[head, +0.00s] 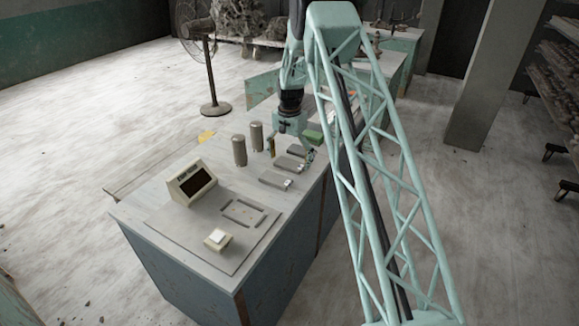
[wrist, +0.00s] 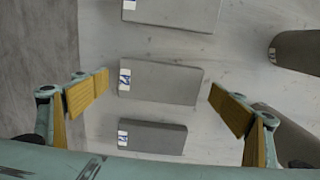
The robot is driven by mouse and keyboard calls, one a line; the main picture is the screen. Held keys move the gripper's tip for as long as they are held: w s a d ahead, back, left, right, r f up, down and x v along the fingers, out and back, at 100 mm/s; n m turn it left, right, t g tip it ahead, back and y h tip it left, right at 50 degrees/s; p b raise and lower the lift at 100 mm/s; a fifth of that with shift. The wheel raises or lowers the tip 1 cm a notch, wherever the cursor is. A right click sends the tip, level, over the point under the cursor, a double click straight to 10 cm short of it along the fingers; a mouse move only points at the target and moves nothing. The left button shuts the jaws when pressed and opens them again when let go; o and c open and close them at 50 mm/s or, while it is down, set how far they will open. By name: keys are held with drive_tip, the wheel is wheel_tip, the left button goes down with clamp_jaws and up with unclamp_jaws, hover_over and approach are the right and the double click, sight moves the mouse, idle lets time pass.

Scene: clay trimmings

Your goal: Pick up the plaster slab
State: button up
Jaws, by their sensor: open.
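Three grey slabs with small white labels at their left ends lie in a row on the pale bench in the wrist view: a near slab (wrist: 155,138), a middle slab (wrist: 165,83) and a far slab (wrist: 172,12), cut by the top edge. I cannot tell which is the plaster one. The head view shows a front slab (head: 275,180) and another slab (head: 289,163) behind it. My gripper (wrist: 160,88) is open and empty, its yellow-padded fingers to either side of the middle slab in the picture. In the head view my gripper (head: 291,152) is over the slab row.
Two grey cylinders stand left of my gripper, a nearer cylinder (head: 239,151) and a farther cylinder (head: 257,136). A dark-screened console (head: 192,183), a marked rectangular outline (head: 243,199) and a small button box (head: 217,240) occupy the bench's front. A fan (head: 209,70) stands beyond.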

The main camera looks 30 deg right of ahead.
sight(290, 166)
drive_tip(key=c, duration=1)
drive_tip(key=shift+c, duration=0.2)
drive_tip(key=shift+r, duration=0.2)
drive_tip(key=shift+r+p, duration=0.3)
drive_tip(key=shift+r, duration=1.4)
drive_tip(key=shift+s+a, duration=0.15)
drive_tip(key=shift+s, duration=0.35)
drive_tip(key=shift+s+a, duration=0.15)
drive_tip(key=shift+s, duration=0.35)
drive_tip(key=s+a, duration=0.1)
drive_tip(key=s, duration=0.3)
drive_tip(key=s+a+r, duration=0.1)
drive_tip(key=s, duration=0.4)
drive_tip(key=s+a, duration=0.1)
drive_tip(key=s, duration=0.3)
drive_tip(key=shift+s+a+r+p, duration=0.15)
drive_tip(key=shift+s+a+p, duration=0.05)
drive_tip(key=shift+a+p, duration=0.2)
